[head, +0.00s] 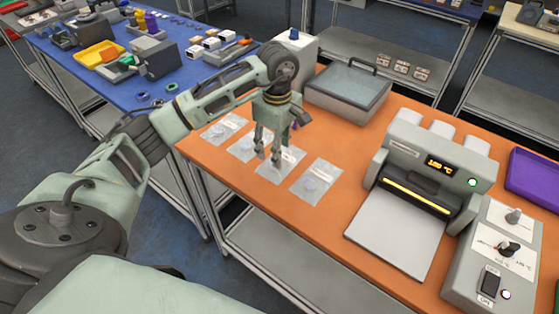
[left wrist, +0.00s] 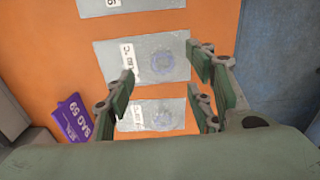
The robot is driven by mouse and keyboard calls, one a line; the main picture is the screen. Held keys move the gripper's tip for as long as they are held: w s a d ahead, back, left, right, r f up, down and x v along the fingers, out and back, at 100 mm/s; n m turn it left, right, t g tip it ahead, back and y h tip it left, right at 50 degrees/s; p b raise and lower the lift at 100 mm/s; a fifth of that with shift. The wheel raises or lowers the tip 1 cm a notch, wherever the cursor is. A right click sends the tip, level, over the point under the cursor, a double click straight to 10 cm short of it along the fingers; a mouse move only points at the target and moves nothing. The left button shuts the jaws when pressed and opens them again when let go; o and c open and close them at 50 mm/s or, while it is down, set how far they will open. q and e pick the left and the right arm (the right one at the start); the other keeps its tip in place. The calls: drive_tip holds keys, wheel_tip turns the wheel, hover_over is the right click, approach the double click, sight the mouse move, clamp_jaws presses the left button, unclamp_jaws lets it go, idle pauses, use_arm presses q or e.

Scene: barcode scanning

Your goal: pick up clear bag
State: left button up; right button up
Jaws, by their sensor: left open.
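Several clear bags with white labels lie flat in a row on the orange table (head: 330,205). In the head view one clear bag (head: 317,182) is at the right end, one (head: 224,128) at the left end, and others lie between, partly hidden by my gripper. My left gripper (head: 268,158) points down over the middle bags, open and empty. In the left wrist view one clear bag (left wrist: 150,60) lies ahead of the open fingers (left wrist: 165,95) and another clear bag (left wrist: 150,116) lies between them. Contact with a bag cannot be told. My right gripper is not in view.
A heat sealer (head: 430,165) with a lit display and a control box (head: 490,260) stand at the right. A lidded grey box (head: 348,95) is behind the bags. A purple packet (left wrist: 75,118) lies left of the fingers in the wrist view. A blue table (head: 120,90) stands further back.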

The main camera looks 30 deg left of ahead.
use_arm(q)
drive_tip(key=shift+f+p, duration=0.3)
drive_tip(key=shift+f, duration=0.15)
drive_tip(key=f, duration=0.1)
drive_tip(key=f+p, duration=0.1)
drive_tip(key=f, duration=0.1)
drive_tip(key=shift+w+a+f+p, duration=0.1)
drive_tip(key=shift+a+f+p, duration=0.15)
drive_tip(key=shift+f+p, duration=0.15)
drive_tip(key=shift+f, duration=0.4)
drive_tip(key=c, duration=1.2)
drive_tip(key=shift+w+r, duration=0.1)
